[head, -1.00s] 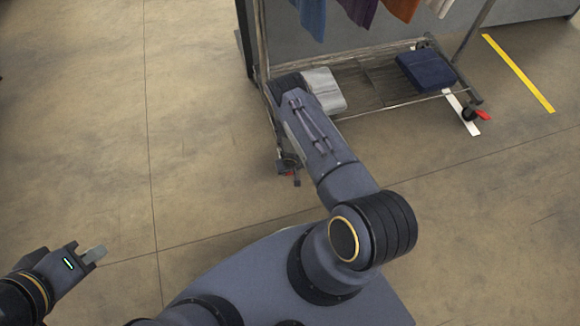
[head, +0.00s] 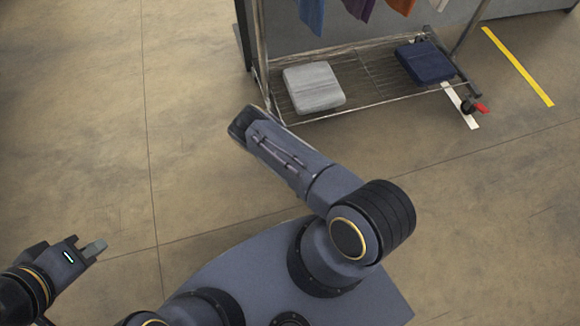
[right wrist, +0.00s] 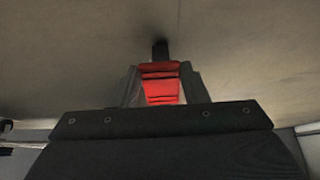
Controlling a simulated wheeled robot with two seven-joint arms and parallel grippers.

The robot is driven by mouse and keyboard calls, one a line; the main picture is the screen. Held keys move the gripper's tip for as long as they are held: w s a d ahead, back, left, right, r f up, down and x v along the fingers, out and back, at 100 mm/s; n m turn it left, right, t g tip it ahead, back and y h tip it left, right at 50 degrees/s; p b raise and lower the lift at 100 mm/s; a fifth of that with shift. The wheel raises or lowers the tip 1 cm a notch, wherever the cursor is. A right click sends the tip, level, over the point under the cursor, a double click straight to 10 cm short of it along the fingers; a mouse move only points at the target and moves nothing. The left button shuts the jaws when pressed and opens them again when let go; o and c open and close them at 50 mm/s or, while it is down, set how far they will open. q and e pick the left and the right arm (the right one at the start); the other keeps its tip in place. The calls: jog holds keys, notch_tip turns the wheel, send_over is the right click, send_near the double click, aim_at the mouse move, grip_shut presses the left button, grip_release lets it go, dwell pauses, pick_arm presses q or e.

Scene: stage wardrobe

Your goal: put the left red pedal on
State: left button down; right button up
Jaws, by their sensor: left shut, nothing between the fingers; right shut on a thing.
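A wheeled clothes rack (head: 375,109) stands at the top right in the head view. Its right front caster (head: 467,106) shows with a red pedal (head: 482,107). The left front caster is hidden behind my right arm. In the right wrist view my right gripper (right wrist: 162,88) is shut on a red pedal (right wrist: 160,82), with a dark part just beyond it. Whether this pedal is pressed down I cannot tell. The right gripper is hidden in the head view. My left gripper (head: 97,249) is shut and empty at the lower left, far from the rack.
A grey folded cloth (head: 313,88) and a dark blue one (head: 425,63) lie on the rack's lower shelf. Garments hang above. A white strip (head: 460,105) and a yellow line (head: 517,66) mark the floor. The floor at left is clear.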

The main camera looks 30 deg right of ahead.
jog(key=shift+f, duration=0.1)
jog(key=o, duration=1)
jog(key=p+v, duration=0.3)
jog(key=v, duration=0.5)
jog(key=shift+f, duration=0.1)
jog(key=shift+w, duration=0.1)
